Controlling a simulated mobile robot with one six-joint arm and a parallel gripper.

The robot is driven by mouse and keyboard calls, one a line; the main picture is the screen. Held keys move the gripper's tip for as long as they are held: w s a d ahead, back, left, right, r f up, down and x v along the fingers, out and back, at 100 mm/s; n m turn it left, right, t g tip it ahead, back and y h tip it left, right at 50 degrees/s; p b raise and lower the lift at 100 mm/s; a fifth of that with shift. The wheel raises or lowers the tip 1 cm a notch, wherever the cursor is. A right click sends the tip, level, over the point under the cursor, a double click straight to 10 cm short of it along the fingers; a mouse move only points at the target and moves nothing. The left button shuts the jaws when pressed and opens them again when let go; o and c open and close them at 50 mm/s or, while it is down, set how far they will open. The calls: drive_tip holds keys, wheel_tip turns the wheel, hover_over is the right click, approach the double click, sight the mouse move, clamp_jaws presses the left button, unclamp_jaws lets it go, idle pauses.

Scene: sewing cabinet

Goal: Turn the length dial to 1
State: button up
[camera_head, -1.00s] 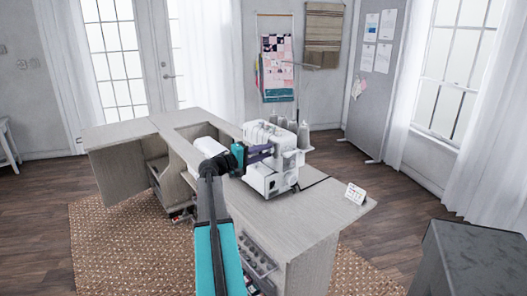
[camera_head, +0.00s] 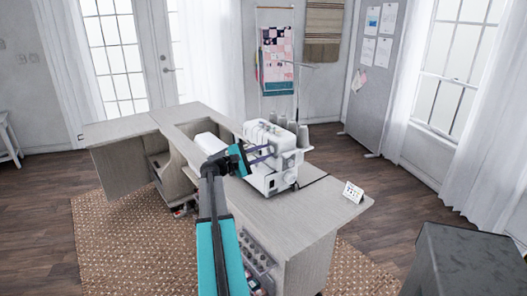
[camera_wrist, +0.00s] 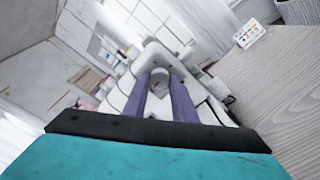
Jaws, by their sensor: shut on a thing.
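The white sewing machine (camera_head: 267,183) stands on the cabinet top, with spools behind it. My gripper (camera_head: 272,154) reaches its side from the left in the head view. In the wrist view the two purple fingers of my gripper (camera_wrist: 162,78) point at the machine (camera_wrist: 128,82). They are shut on a round grey dial (camera_wrist: 160,74) on the machine's side, one finger on each side of it. The dial's numbers and pointer are too small to read, and in the head view the fingers hide the dial.
A small white card with coloured marks (camera_head: 353,191) stands on the cabinet top (camera_head: 290,218) to the right of the machine; it also shows in the wrist view (camera_wrist: 248,33). An open shelf with spools (camera_head: 255,253) lies below the front edge. A dark block (camera_head: 468,262) is at lower right.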

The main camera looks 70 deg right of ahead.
drive_tip(key=shift+w+d+r, duration=0.1)
drive_tip(key=shift+r, duration=0.1)
drive_tip(key=o, duration=1)
drive_tip(key=shift+o, duration=0.2)
drive_tip(key=shift+f, duration=0.1)
drive_tip(key=shift+a+f, duration=0.1)
drive_tip(key=shift+a, duration=0.1)
drive_tip(key=b+v, duration=0.2)
drive_tip(key=v, duration=1.1)
drive_tip(key=shift+a, duration=0.2)
drive_tip(key=shift+w, duration=0.1)
